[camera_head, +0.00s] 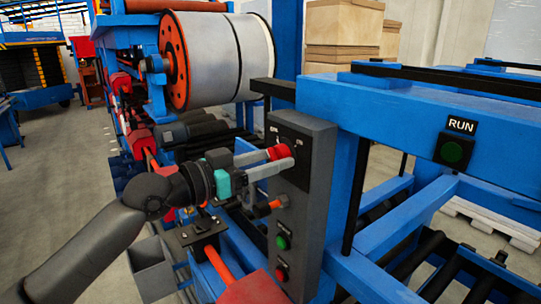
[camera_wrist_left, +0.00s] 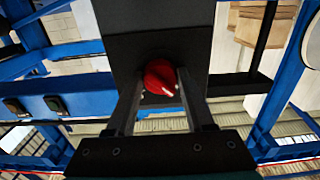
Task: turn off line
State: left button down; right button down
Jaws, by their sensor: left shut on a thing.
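A dark grey control panel (camera_head: 315,160) stands upright on the blue machine frame in the middle of the head view. A red rotary knob (camera_head: 279,152) sits near its top. My left gripper (camera_head: 284,158) reaches in from the left and is shut on this knob, with one finger on each side. In the left wrist view the red knob (camera_wrist_left: 160,77) lies between the fingertips, with a pale mark on its lower right. Lower on the panel are an orange-red switch (camera_head: 268,208), a green button (camera_head: 282,242) and a red button (camera_head: 281,273). My right gripper is not in view.
A sign reading RUN (camera_head: 461,126) with a dark green lamp (camera_head: 452,153) is on the blue beam (camera_head: 420,95) at the right. A large metal coil (camera_head: 215,60) stands behind my arm. Blue frame bars and rollers surround the panel.

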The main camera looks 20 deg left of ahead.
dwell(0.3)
pick_arm(q)
jog(key=shift+c, duration=1.4)
grip_release()
jog(key=b+v, duration=0.7)
jog(key=v, duration=0.8)
